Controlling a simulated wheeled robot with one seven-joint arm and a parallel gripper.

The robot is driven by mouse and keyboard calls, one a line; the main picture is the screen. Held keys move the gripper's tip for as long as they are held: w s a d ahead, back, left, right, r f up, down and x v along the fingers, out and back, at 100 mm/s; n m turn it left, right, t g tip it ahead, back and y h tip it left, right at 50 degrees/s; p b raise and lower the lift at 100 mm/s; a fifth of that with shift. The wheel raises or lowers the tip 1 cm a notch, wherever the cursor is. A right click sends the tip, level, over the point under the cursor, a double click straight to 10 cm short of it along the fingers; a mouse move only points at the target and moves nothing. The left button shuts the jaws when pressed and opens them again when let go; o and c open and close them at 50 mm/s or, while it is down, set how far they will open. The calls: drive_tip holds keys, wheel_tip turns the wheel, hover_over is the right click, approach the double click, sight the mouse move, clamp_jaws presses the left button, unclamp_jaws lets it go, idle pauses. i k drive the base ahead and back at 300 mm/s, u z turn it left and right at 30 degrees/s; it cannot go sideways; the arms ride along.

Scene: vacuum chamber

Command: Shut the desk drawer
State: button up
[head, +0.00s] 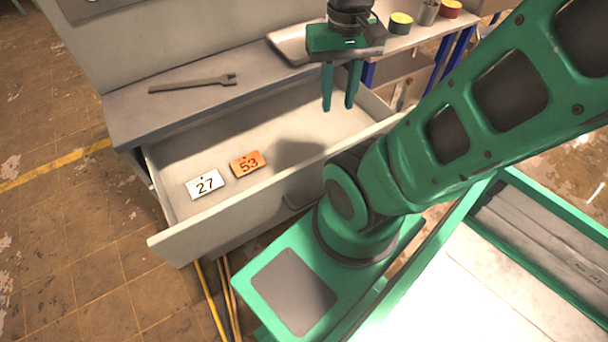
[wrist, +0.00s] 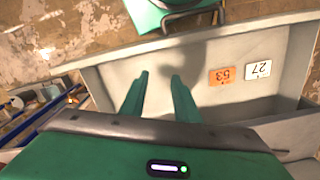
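The desk drawer (head: 240,205) stands pulled out from under the grey desk top (head: 140,110), with its inside showing. A white tag marked 27 (head: 205,185) and an orange tag marked 53 (head: 247,164) lie in it, apart from each other. The drawer handle (head: 300,199) is on its front, partly behind my arm. My gripper (head: 340,106) points down above the right part of the open drawer, its fingers apart with nothing between them. In the wrist view, the fingers (wrist: 158,85) also show apart over the drawer (wrist: 200,48).
A wrench (head: 192,83) and a metal tray (head: 292,45) lie on the desk top. Several small cans, among them a yellow-green one (head: 400,22), stand at the back right. Tiled floor is open at the left.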

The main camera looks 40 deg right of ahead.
sight(288, 124)
drive_tip(key=k, duration=0.5)
drive_tip(key=u, duration=0.95)
drive_tip(key=k, duration=1)
drive_tip(key=z, duration=0.7)
drive_tip(key=i, duration=1)
drive_tip(key=u, duration=0.05)
